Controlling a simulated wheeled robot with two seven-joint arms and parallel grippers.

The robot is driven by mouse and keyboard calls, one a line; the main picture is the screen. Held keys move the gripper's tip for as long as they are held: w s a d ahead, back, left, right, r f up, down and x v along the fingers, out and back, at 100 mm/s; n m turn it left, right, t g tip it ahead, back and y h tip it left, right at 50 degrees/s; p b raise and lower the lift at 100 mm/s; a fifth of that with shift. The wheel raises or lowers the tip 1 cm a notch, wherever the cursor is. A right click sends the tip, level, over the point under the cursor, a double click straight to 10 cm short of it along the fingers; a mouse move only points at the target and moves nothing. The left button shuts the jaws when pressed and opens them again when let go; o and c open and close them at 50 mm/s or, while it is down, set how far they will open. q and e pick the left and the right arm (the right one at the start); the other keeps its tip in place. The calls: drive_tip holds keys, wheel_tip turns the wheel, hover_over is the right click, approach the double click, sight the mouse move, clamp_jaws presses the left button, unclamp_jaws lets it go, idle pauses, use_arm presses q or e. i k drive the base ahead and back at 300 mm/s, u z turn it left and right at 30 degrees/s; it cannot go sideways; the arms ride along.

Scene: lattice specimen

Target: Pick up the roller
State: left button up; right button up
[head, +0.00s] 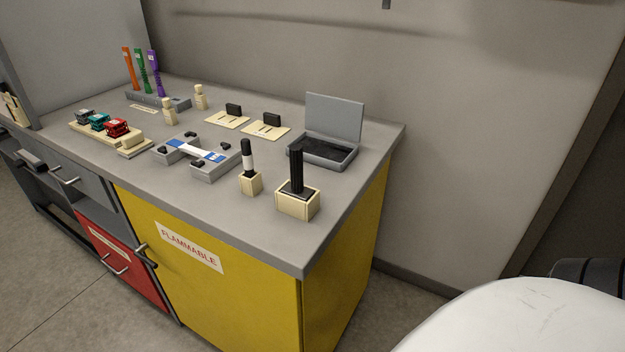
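I cannot tell for sure which thing is the roller. An upright dark ribbed piece (297,170) stands in a beige block (297,204) near the bench's front right corner. Left of it, a slim black-and-white cylinder (247,158) stands upright in a smaller beige block (251,184). Both stand apart from each other, with clear bench around them. Neither of my grippers is in view.
The grey bench top (265,232) is free along its front edge. An open grey case (322,150) stands behind the blocks. A grey clamp-like fixture (215,168) lies to their left. Farther left are a beige tray (95,134) and a rack (165,101) with coloured sticks.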

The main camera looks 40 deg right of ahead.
sight(296, 189)
drive_tip(key=u, duration=0.35)
drive_tip(key=k, duration=0.3)
drive_tip(key=z, duration=1.05)
drive_tip(key=i, duration=0.35)
drive_tip(key=z, duration=0.05)
